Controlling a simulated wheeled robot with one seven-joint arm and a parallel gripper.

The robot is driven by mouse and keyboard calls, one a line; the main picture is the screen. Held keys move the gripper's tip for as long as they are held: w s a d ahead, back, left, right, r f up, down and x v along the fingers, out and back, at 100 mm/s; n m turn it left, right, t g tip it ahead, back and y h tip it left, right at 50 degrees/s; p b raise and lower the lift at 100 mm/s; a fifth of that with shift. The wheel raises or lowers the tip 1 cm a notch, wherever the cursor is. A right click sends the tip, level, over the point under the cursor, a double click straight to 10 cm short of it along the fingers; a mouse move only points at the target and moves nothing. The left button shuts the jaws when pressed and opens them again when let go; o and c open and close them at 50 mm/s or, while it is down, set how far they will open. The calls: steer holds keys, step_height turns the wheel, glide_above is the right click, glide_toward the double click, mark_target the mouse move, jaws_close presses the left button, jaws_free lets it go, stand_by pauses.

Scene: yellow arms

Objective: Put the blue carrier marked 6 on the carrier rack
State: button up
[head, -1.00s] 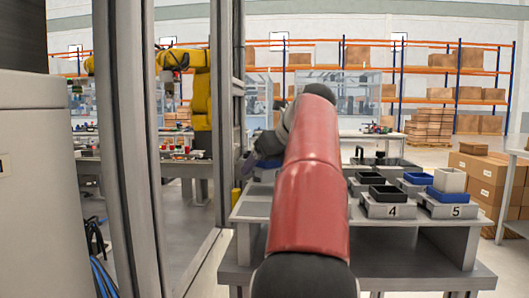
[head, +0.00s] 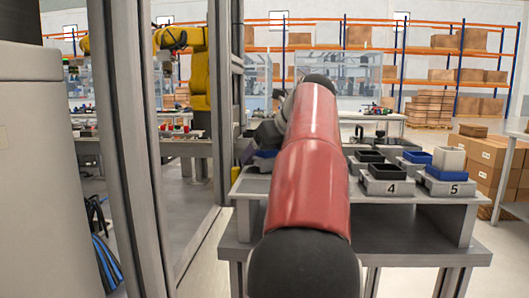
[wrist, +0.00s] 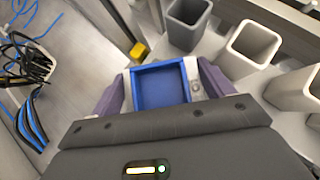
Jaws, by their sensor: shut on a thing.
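My gripper (wrist: 160,92) is shut on a blue carrier (wrist: 160,86), a square open-topped tray held between its two purple fingers in the wrist view. No number shows on the carrier. In the head view my red arm link covers much of the middle, and the gripper is partly hidden at the left end of a grey bench. A bit of blue (head: 265,154) shows there. The bench (head: 420,199) bears grey numbered stands, with 4 and 5 readable. A black tray sits on stand 4 (head: 389,188) and a blue one on stand 5 (head: 449,188). I cannot tell which part is the carrier rack.
Several grey open-topped cups (wrist: 254,43) stand close to the gripper's right in the wrist view. A yellow block (wrist: 139,50) lies ahead of it. A metal-framed glass partition (head: 222,110) stands left of the bench. Cables (wrist: 30,60) hang at left.

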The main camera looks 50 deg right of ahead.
steer(key=shift+f, duration=0.25)
steer(key=o, duration=1.3)
steer(key=shift+c, duration=0.2)
steer(key=v, duration=0.7)
steer(key=shift+s+r, duration=0.15)
steer(key=shift+s+a+r, duration=0.1)
